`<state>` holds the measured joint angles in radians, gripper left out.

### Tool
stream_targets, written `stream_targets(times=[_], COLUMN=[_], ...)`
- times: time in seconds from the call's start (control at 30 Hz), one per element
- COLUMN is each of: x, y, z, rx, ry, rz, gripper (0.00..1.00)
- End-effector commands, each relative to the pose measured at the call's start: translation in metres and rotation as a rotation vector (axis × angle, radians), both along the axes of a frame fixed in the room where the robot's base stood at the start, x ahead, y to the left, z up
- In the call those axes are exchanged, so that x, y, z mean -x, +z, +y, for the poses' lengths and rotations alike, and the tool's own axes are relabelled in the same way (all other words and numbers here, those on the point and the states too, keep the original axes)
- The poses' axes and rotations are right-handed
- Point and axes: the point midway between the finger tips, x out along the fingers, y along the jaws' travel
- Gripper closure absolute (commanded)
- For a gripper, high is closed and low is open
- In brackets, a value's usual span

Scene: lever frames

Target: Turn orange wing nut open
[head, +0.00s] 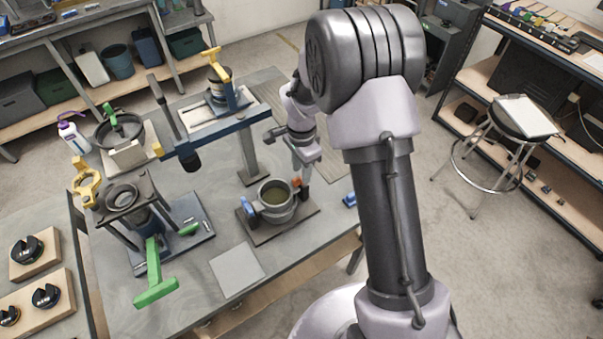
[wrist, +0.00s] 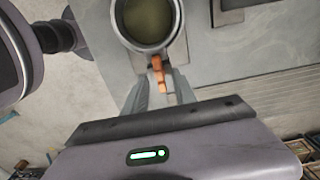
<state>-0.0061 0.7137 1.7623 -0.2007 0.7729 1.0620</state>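The orange wing nut (wrist: 158,73) sits on the side of a round grey pot with an olive-coloured inside (wrist: 150,22). In the head view the wing nut (head: 297,182) shows as a small orange piece on the right of the pot (head: 278,213). My gripper (wrist: 159,82) reaches toward the pot, with one finger on each side of the wing nut. The fingers look open, with narrow gaps beside the nut; I cannot tell whether either touches it. In the head view my gripper (head: 304,174) is small and partly hidden by the nut's surroundings.
A blue handle (head: 247,207) is on the pot's left side. A stand with a green T-handle (head: 155,284) is to the left. A blue beam fixture (head: 220,130) stands behind the pot. A flat grey plate (head: 237,269) lies in front, with bare tabletop around it.

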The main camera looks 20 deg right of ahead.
Motion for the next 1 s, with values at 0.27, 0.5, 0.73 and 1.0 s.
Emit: stream_targets(times=[0.27,0.5,0.73,1.0], x=[0.0002,0.0003,0.0003,0.0002], y=[-0.0134,-0.013,-0.0129,-0.0129], z=[-0.0001,0.0,0.0,0.0], rx=[0.0,0.0,0.0,0.0], ry=[0.0,0.0,0.0,0.034], rz=[0.0,0.0,0.0,0.0], gripper=[0.67,0.85,1.0,1.0])
